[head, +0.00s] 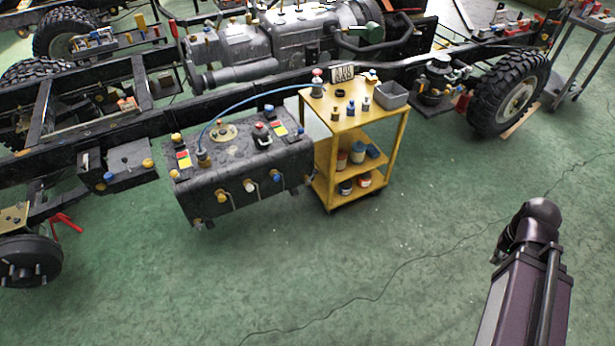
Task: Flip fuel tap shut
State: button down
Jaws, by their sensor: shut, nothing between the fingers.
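A dark grey fuel tank (215,182) hangs on the near side of the chassis frame, left of centre in the head view. Its front face carries several small fittings: a brass one (222,197), a white-tipped one (249,186) and a blue-tipped one (276,177). Which of them is the fuel tap, and how its lever stands, is too small to tell. A black and red fitting (262,137) and a round brass plate (223,132) sit on top. A dark part of my arm shows at the lower right, well apart from the tank. My gripper is not in view.
A yellow trolley (322,187) with bottles and a grey bin (391,95) stands right beside the tank. A blue hose (240,99) arches from the tank top to the trolley. A wheel (508,92) stands at the right. The green floor (330,270) in front is clear.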

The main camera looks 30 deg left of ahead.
aim_at(314, 171)
jog(key=u, duration=0.9)
jog(key=i, duration=1)
